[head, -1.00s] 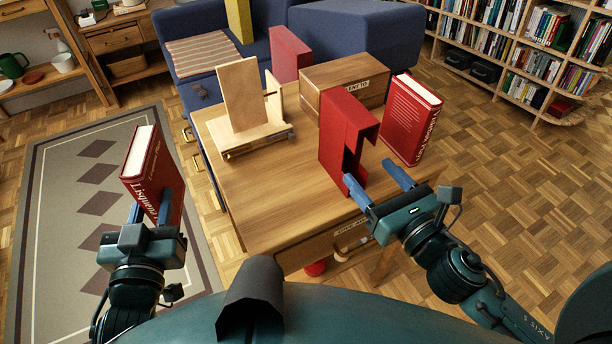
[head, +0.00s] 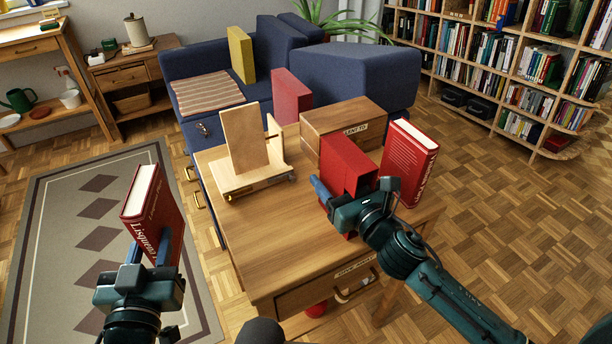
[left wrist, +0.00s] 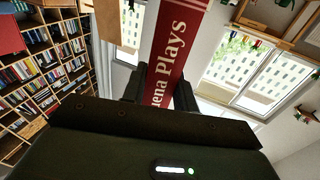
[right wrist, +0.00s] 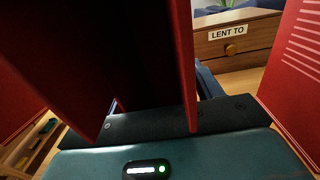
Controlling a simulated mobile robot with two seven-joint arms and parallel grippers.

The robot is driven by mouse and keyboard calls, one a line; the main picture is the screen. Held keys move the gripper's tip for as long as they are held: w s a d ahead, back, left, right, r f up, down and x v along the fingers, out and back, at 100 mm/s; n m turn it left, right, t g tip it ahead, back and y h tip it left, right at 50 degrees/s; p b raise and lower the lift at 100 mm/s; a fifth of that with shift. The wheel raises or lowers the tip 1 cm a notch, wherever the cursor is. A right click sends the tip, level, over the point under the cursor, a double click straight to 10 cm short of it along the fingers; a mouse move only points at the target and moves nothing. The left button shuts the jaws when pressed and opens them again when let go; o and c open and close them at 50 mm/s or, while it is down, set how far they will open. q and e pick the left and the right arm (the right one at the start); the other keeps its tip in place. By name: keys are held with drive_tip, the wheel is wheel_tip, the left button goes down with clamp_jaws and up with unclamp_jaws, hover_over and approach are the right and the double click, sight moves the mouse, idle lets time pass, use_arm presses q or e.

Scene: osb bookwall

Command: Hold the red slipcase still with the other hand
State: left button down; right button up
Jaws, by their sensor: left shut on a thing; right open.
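The red slipcase (head: 346,163) stands upright on the table, its dark open side facing my right arm. My right gripper (head: 336,190) is open at the slipcase, one blue finger along its left side; the other finger is hidden in the head view. In the right wrist view the slipcase (right wrist: 187,50) fills the space before the palm, with a finger just right of its right wall. Whether the fingers touch it I cannot tell. My left gripper (head: 150,248) is shut on a red book (head: 146,212) lettered on its spine, held upright left of the table; its spine also shows in the left wrist view (left wrist: 176,45).
Another red book (head: 408,160) stands close right of the slipcase. A wooden box (head: 350,118) labelled "LENT TO" is behind it. A wooden stand (head: 250,180) is on the table's left. The table's front middle (head: 265,240) is clear.

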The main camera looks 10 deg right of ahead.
drive_tip(key=c, duration=1.1)
drive_tip(key=shift+c, duration=0.2)
idle(0.8)
drive_tip(key=o, duration=1.1)
